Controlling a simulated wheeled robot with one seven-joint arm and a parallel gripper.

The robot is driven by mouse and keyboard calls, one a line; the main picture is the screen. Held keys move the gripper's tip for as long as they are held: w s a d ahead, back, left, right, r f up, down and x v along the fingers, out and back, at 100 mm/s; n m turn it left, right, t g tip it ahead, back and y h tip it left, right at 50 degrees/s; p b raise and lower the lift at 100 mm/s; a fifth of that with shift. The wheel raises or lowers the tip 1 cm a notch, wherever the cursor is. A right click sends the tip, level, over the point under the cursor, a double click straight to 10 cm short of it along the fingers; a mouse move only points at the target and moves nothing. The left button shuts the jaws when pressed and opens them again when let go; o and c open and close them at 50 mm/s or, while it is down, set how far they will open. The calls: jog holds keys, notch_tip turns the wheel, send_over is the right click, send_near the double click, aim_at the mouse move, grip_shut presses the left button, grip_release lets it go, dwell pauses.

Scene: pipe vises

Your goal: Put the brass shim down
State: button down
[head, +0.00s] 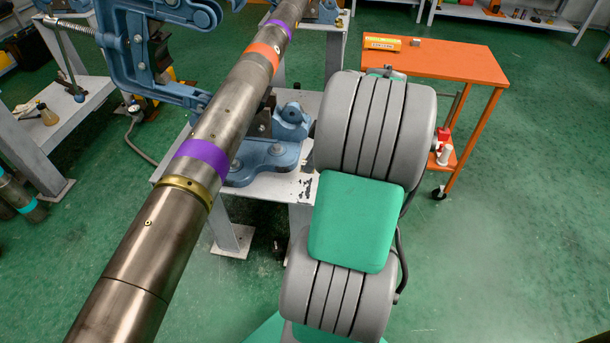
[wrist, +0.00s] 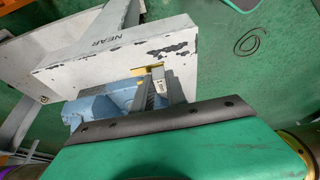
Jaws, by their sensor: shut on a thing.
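The brass shim (wrist: 143,70) shows in the wrist view as a small yellow piece at the fingertips of my gripper (wrist: 158,78). My gripper is shut on it. The fingers hide part of the shim. They appear close to the edge of a white, paint-chipped stand (wrist: 110,48) marked NEAR; I cannot tell whether the shim touches it.
A long steel pipe (head: 158,230) with purple and orange bands runs across the head view. It passes over a blue vise (head: 262,163) on a white stand (head: 300,188). An orange cart (head: 465,62) with an orange box (head: 381,43) stands back right. Green floor is clear at right.

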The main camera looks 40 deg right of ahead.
aim_at(307, 183)
jog(key=shift+s+b+x, duration=0.15)
jog(key=shift+b+x, duration=0.05)
jog(key=shift+x, duration=0.95)
jog(key=shift+s+b+x, duration=0.1)
jog(key=shift+b+x, duration=0.05)
jog(key=shift+x, duration=1)
jog(key=shift+f, duration=0.2)
jog(key=shift+f, duration=0.15)
jog(key=c, duration=1.3)
grip_release()
jog(key=shift+c, duration=0.2)
jog(key=shift+r, duration=0.4)
jog(key=p+v, duration=0.2)
jog(key=v, duration=0.9)
jog(key=shift+s+r, duration=0.2)
jog(key=shift+r, duration=0.1)
jog(key=shift+d, duration=0.15)
